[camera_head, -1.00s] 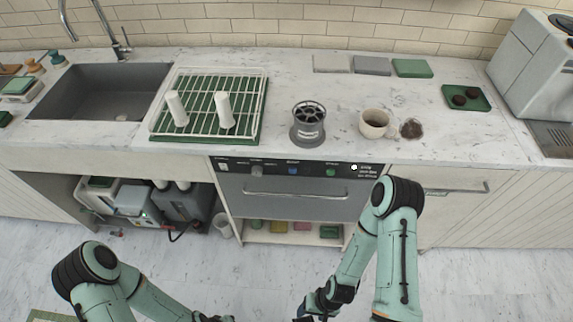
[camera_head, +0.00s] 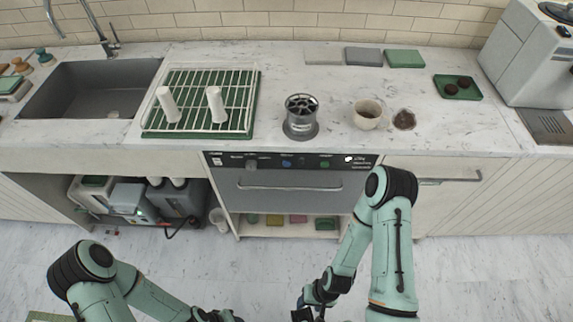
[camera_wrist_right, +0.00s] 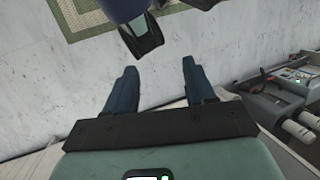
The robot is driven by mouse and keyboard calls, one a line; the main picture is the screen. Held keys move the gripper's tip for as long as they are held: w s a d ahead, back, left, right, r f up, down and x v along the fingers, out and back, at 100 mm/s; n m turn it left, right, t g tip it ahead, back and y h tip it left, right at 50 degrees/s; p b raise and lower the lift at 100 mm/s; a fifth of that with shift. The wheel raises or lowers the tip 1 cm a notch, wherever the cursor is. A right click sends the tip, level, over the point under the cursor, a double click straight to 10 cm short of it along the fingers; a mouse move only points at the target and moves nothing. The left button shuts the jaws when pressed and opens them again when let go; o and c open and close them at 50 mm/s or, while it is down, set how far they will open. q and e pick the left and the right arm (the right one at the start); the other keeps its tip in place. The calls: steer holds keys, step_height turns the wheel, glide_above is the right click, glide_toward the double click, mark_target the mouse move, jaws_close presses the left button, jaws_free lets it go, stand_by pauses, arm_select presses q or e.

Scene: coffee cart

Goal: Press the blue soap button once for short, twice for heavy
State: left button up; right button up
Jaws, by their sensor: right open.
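The blue button (camera_head: 287,163) is on the dark front panel (camera_head: 230,160) of the built-in machine under the counter. A green button (camera_head: 325,163) is to its right and a grey knob (camera_head: 251,163) to its left. The panel lettering is too small to read. My right gripper (camera_head: 305,314) is low at the bottom edge, well below the panel and apart from it. Its two fingers stand apart and empty in the right wrist view (camera_wrist_right: 160,88). My left gripper (camera_head: 222,316) is partly cut off at the bottom edge, and its jaw state is unclear.
The machine's bar handle (camera_head: 290,188) runs below the panel. On the counter stand a drying rack (camera_head: 245,128), a metal rinser-like device (camera_head: 301,128), a mug (camera_head: 367,115) and a green tray (camera_head: 479,96). A shelf with coloured items is below. The floor before the machine is clear.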

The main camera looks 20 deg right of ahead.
jaws_close()
stand_by(1.5)
